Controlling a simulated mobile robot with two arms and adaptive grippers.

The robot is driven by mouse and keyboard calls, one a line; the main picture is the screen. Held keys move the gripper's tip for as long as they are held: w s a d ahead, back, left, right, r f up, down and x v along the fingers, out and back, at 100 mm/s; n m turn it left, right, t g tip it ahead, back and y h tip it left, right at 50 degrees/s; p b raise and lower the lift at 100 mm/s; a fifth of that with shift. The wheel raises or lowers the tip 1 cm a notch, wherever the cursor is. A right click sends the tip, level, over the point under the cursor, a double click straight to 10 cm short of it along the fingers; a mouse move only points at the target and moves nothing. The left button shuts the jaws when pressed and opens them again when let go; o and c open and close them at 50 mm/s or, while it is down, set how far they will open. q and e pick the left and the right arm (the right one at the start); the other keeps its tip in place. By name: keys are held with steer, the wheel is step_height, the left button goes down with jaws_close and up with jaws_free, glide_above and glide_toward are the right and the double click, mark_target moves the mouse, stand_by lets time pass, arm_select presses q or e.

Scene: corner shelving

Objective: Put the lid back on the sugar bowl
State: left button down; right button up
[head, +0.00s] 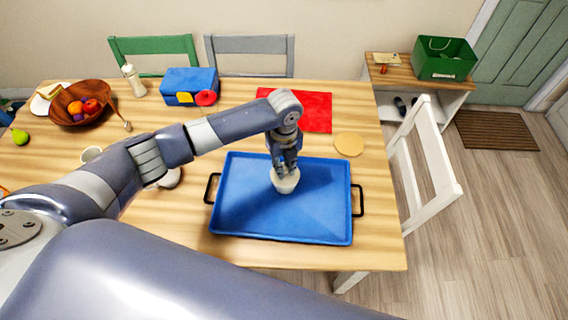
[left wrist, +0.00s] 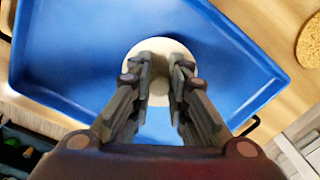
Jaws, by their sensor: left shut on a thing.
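My right gripper is not in view.
A wooden fruit bowl (head: 68,119), a blue box (head: 190,82) and a white bottle (head: 133,82) stand at the back left. A red mat (head: 316,114) and a round cork mat (head: 349,144) lie behind the tray. A white chair (head: 425,160) is at the right. Most of the tray is bare.

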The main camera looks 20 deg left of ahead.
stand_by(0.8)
arm_select(q)
steer(key=c, duration=1.5)
jaws_free()
steer(key=shift+o, duration=0.2)
steer(key=o, duration=0.5)
steer(key=shift+p, duration=0.3)
steer(key=shift+r+p, duration=3.45)
steer(key=shift+r, duration=0.05)
